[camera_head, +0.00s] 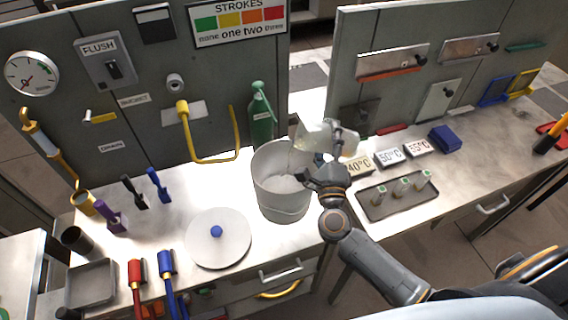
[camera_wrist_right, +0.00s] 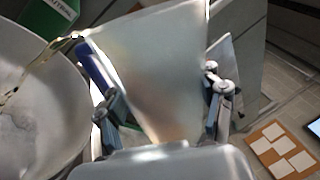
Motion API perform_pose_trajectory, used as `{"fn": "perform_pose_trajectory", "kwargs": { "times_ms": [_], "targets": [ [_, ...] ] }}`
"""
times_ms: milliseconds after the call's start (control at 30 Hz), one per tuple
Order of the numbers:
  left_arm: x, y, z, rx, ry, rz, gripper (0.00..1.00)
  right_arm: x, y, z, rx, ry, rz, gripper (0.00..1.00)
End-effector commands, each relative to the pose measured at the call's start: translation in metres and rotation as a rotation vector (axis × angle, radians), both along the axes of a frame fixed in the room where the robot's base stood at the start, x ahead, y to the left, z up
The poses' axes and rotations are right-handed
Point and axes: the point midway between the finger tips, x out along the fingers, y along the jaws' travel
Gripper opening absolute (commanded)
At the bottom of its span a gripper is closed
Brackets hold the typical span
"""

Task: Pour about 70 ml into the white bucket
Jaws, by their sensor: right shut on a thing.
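The white bucket (camera_head: 283,205) stands on the counter, with some pale content visible inside. My right gripper (camera_head: 332,160) is at the bucket's right rim and is shut on a translucent jug (camera_head: 318,135), tilted to the left over the bucket. In the right wrist view the jug (camera_wrist_right: 150,65) sits between both fingers (camera_wrist_right: 160,100). Its lip overhangs the bucket (camera_wrist_right: 45,110), and a thin yellowish stream (camera_wrist_right: 22,84) appears to run from the lip into the bucket. The level in the jug is hard to read. My left gripper is out of view.
A green bottle (camera_head: 262,122) stands just behind the bucket. A round white lid (camera_head: 217,238) with a blue knob lies front left. Right of the bucket are temperature-labelled blocks (camera_head: 388,156) and a grey tray (camera_head: 396,199) with small vials. Grey panels rise behind.

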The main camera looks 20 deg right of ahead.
Motion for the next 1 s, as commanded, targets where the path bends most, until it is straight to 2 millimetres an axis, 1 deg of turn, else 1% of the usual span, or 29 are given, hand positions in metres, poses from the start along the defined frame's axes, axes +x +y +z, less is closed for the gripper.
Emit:
{"fn": "perform_pose_trajectory", "kwargs": {
  "times_ms": [1000],
  "targets": [
    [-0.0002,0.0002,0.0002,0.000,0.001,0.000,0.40,0.0003,0.0004,0.0005,-0.035,0.005,0.000,0.18]
  ]
}}
